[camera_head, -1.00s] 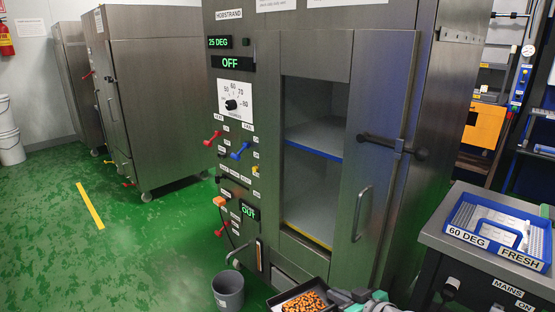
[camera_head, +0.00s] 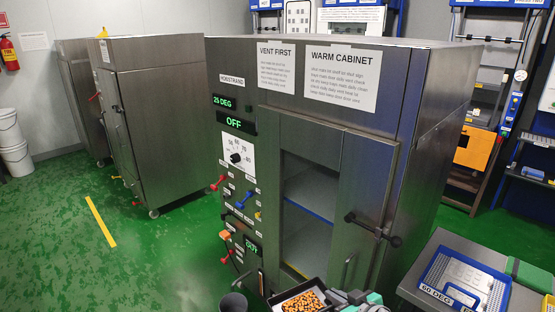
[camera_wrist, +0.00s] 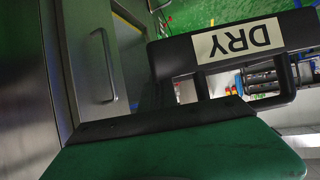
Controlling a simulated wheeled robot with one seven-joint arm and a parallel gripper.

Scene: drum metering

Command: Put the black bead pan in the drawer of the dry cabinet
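The black bead pan (camera_head: 283,297), filled with orange beads, is at the bottom edge of the head view, its lower part cut off. My gripper (camera_head: 352,298), grey with green parts, is at its right side and appears shut on it. In the wrist view a black handle frame with a "DRY" label (camera_wrist: 238,40) lies just beyond my green finger (camera_wrist: 190,150); no beads show there. A steel cabinet (camera_head: 370,100) signed "WARM CABINET" stands ahead. A second steel cabinet (camera_head: 158,120) stands behind left. No cabinet sign reads "dry", and I see no open drawer.
The warm cabinet's compartment (camera_head: 308,185) shows shelves edged blue and yellow; a door (camera_head: 365,195) with a black handle stands beside it. A grey bin (camera_head: 233,303) is low in front. A bench with a blue tray (camera_head: 437,270) is at right. Green floor (camera_head: 60,240) at left is clear.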

